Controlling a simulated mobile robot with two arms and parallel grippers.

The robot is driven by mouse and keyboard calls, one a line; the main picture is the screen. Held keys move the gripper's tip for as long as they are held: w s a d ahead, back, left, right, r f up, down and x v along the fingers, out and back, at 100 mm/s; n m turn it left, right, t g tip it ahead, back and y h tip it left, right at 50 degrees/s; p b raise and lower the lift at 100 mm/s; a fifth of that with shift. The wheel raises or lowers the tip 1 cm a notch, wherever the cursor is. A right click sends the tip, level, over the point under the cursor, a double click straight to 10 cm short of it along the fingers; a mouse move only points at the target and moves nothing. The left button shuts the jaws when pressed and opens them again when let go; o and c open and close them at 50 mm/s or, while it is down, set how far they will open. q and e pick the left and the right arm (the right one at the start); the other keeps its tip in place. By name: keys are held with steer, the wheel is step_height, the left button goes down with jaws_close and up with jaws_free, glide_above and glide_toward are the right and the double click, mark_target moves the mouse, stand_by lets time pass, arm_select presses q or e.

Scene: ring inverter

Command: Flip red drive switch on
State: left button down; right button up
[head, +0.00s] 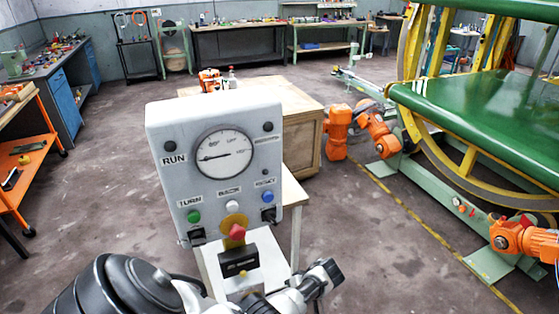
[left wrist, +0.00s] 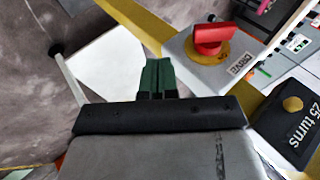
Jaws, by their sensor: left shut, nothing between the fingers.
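The red drive switch (head: 237,231) sits on a yellow round plate at the bottom of the grey control panel (head: 155,135). In the left wrist view the red switch (left wrist: 208,38) shows at the upper right, above an upside-down "DRIVE" label (left wrist: 241,63). I cannot tell whether it is on or off. My left gripper (left wrist: 158,72) is shut and empty, its dark green fingers to the left of the switch and apart from it in the picture. In the head view my left arm comes in at the bottom; its fingertips are not clear. My right gripper is not in view.
A black box (left wrist: 300,108) marked "25 turns", with a yellow knob, lies close to the switch. The panel carries a dial (head: 222,153) and green, white and blue buttons. A wooden crate (head: 303,135) and orange robots (head: 336,128) stand behind. Floor left of the panel is open.

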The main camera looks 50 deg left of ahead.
arm_select(q)
steer(key=w+d+r+b, duration=0.2)
steer(key=w+d, duration=0.1)
steer(key=w, duration=0.1)
steer(key=shift+w+d+r, duration=0.25)
steer(key=shift+r, duration=0.15)
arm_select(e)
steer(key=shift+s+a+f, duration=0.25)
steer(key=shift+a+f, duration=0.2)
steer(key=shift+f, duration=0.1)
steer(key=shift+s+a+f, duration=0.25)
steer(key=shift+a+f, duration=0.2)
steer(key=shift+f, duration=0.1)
